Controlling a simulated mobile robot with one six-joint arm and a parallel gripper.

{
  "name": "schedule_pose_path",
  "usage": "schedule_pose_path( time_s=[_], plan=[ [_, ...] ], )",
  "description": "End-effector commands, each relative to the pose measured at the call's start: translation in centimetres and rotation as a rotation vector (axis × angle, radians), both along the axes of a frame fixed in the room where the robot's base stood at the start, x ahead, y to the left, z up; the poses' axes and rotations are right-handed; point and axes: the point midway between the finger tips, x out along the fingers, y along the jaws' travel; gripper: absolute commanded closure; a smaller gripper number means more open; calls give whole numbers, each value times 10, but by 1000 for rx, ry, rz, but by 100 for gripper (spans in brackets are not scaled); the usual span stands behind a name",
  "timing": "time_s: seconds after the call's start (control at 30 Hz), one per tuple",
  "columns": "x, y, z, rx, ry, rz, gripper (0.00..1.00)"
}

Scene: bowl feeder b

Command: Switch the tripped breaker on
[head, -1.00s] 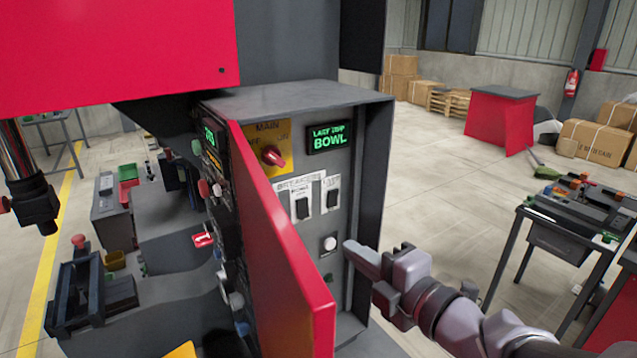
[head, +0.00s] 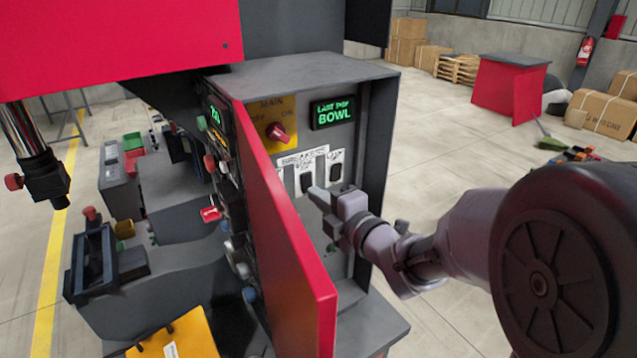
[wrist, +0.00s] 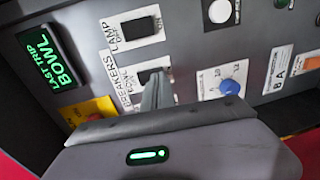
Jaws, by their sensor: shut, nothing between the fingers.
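The open cabinet holds two black breaker switches on white labels. The left breaker (head: 306,181) is just left of and above my fingertips in the head view. The right breaker (head: 335,172) is marked LAMP in the wrist view (wrist: 138,28). A green display (head: 333,112) reads LAST TRIP BOWL. My gripper (head: 318,196) is shut and empty, its tips close below the breakers. In the wrist view the fingers (wrist: 157,92) overlap the lower breaker (wrist: 150,76) and partly hide it. I cannot tell whether they touch it, nor the lever positions.
The red cabinet door (head: 290,240) stands open left of my gripper. A red main rotary switch (head: 278,132) on a yellow plate sits above the breakers. A blue knob (wrist: 229,87) is near the fingers in the wrist view.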

Motion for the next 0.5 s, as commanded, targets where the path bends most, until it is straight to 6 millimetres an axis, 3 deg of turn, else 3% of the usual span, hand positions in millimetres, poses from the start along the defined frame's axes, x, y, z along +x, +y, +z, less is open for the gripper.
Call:
schedule_pose_path(
  time_s=[0.5],
  plan=[
    [8,5,-3,3,-4,-1,100]
  ],
)
